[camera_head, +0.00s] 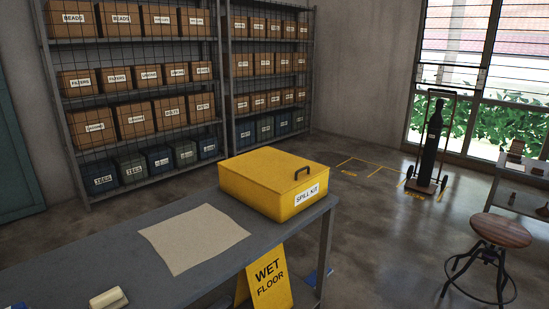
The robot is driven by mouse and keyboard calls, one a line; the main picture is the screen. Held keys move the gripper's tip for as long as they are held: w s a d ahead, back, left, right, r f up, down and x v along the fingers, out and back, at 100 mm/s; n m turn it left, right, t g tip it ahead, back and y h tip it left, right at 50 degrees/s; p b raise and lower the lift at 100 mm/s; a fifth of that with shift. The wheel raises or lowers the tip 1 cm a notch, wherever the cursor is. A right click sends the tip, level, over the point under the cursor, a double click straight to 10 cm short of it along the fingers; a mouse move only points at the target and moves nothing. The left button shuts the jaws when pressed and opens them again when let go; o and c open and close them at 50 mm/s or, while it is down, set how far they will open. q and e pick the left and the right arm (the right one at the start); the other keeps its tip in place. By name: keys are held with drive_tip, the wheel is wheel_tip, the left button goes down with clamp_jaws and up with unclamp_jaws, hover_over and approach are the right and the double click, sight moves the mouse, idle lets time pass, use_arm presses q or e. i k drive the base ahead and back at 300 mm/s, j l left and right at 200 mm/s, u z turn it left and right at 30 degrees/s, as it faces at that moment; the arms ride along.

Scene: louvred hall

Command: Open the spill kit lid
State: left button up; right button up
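The yellow spill kit box (262,203) stands at the far right end of the grey table. Its yellow lid (270,168) looks shut. A white "SPILL KIT" label (307,194) is on that face. Neither of my grippers shows in the head view.
A beige cloth or sheet (193,238) lies flat on the grey table (120,262) beside the box. A pale block-like item (108,298) lies near the front. A yellow "WET FLOOR" sign (268,280) stands by the table. A stool (500,232) and gas cylinder trolley (431,150) stand right.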

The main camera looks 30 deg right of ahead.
sight(279, 172)
drive_tip(key=i+l+u, duration=0.15)
drive_tip(key=l, duration=0.5)
drive_tip(key=i+l+u, duration=0.15)
drive_tip(key=l, duration=0.5)
drive_tip(key=i+l+u, duration=0.1)
drive_tip(key=l, duration=0.6)
drive_tip(key=l+u, duration=0.15)
drive_tip(key=l, duration=0.55)
